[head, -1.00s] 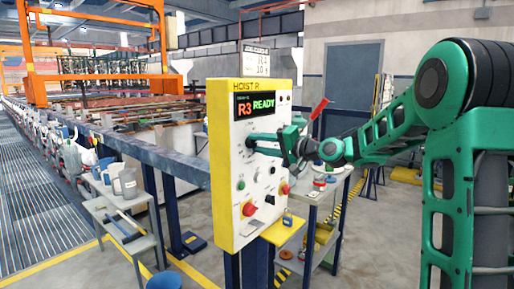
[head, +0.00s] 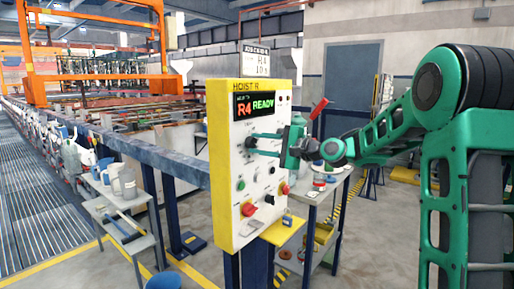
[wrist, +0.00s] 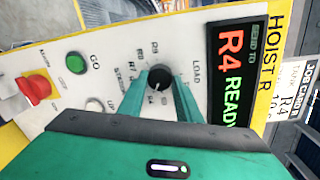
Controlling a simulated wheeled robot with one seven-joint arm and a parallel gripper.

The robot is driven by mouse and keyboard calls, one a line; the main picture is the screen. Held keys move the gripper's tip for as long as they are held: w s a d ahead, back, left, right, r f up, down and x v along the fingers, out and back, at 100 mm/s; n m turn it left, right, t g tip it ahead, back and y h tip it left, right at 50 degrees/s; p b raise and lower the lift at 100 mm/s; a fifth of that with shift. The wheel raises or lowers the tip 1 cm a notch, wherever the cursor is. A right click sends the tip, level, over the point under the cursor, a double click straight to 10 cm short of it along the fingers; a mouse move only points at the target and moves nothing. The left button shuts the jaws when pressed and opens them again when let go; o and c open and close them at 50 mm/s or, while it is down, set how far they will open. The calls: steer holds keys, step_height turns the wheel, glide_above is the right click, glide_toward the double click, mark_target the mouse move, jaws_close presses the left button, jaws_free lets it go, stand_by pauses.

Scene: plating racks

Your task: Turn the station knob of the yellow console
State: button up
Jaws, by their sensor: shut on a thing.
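The yellow-edged console (head: 236,170) stands at the middle of the head view, its white face carrying a screen (head: 254,105) that reads "R4 READY". The black station knob (wrist: 159,77) is on the panel below the screen, with position labels around it; in the wrist view its white mark points toward the R4 label. My green gripper (head: 251,143) reaches in from the right and is shut on the knob, one finger on each side. The same fingers (wrist: 160,90) show in the wrist view.
A green GO button (wrist: 76,63) and a red stop button (wrist: 35,89) sit lower on the panel. A job card (head: 256,62) reading R4 stands on top of the console. A small grey table (head: 125,225) is at the left, and a shelf with bottles (head: 322,200) is behind at the right.

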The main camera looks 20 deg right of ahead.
steer(key=shift+d+f, duration=0.2)
steer(key=shift+f, duration=0.15)
steer(key=o, duration=1)
steer(key=shift+o, duration=0.2)
steer(key=shift+a+r, duration=0.1)
steer(key=shift+r, duration=0.05)
steer(key=v, duration=1)
steer(key=shift+s+d, duration=0.2)
steer(key=shift+d, duration=0.05)
